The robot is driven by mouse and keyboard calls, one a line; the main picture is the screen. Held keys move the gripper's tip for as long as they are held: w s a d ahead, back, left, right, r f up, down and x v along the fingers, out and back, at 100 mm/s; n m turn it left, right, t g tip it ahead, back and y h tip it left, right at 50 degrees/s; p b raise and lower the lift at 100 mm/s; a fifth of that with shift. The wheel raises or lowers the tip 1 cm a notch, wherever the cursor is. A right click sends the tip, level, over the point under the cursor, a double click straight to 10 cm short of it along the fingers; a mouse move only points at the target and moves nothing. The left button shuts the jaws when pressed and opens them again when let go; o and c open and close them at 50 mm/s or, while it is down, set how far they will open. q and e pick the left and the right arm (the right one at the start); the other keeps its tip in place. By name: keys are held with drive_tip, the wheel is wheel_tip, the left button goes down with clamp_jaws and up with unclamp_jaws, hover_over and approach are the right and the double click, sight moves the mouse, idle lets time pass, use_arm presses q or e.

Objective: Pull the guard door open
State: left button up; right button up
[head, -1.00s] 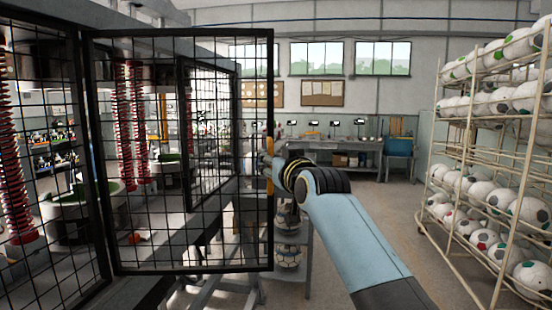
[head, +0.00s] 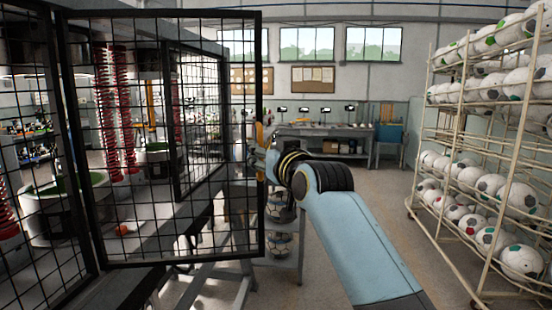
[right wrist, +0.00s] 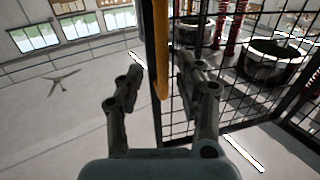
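The guard door (head: 165,264) is a black-framed wire-mesh panel at the left of the head view, standing out at an angle to the mesh panel left of it. A yellow upright handle (head: 261,150) is on its right edge. My right gripper (head: 266,163) is at this handle. In the right wrist view, the handle (right wrist: 160,50) and the door's edge frame run between the two fingers of my right gripper (right wrist: 160,65). The fingers are spread, with a visible gap between the left finger and the handle. The right finger overlaps the door mesh. My left gripper is not in view.
Behind the mesh are red coiled columns (head: 124,110) and a round green-topped tub (head: 70,205). A rack (head: 455,130) of balls stands at the right. A small stand (head: 290,225) with balls is below my right arm. The floor (head: 385,205) between arm and rack is clear.

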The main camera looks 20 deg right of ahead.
drive_tip(key=s, duration=0.8)
drive_tip(key=shift+d, duration=0.25)
